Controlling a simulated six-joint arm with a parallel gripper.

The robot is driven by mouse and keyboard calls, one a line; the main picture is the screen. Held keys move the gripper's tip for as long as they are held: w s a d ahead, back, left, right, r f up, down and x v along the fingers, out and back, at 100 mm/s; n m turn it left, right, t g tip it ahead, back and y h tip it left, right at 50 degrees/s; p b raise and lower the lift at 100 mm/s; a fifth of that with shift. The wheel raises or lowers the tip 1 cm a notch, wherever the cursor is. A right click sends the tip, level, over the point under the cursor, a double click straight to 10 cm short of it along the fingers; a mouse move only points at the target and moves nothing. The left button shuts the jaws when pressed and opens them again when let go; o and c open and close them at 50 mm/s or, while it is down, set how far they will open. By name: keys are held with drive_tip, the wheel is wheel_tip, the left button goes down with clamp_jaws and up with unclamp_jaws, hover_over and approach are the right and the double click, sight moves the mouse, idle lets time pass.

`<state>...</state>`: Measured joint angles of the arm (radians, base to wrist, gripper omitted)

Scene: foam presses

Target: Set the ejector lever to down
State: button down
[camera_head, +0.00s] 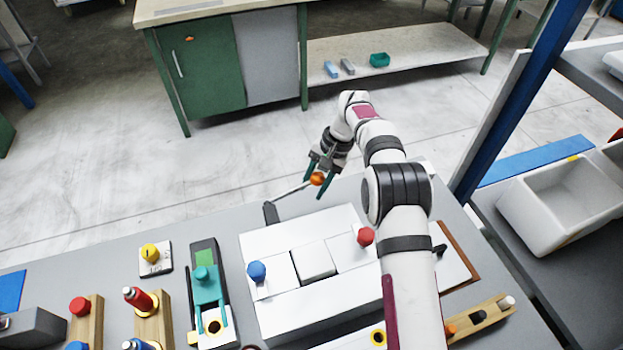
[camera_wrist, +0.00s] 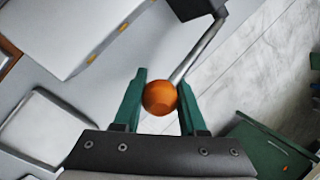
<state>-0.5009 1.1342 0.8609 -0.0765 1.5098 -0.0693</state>
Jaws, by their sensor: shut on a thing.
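The ejector lever is a thin grey rod (camera_head: 290,192) with an orange ball knob (camera_head: 317,179). It rises at a slant from a dark bracket (camera_head: 270,213) at the back left of the white press (camera_head: 300,297). My gripper (camera_head: 315,189) is beyond the back edge of the press, with its green fingers pointing down around the knob. In the wrist view the orange knob (camera_wrist: 160,98) sits between the two fingers, and the grey rod runs up to the right from it. My gripper is shut on the knob.
A blue knob (camera_head: 256,271) and a red knob (camera_head: 366,236) stand on the press top. A teal clamp (camera_head: 207,285) and a yellow knob (camera_head: 150,252) are to the left. A white bin (camera_head: 565,205) is at the right. Open floor lies beyond the table.

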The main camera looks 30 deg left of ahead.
drive_tip(key=shift+f+g+y, duration=1.2)
drive_tip(key=shift+f, duration=0.65)
drive_tip(key=shift+c, duration=2.3)
unclamp_jaws()
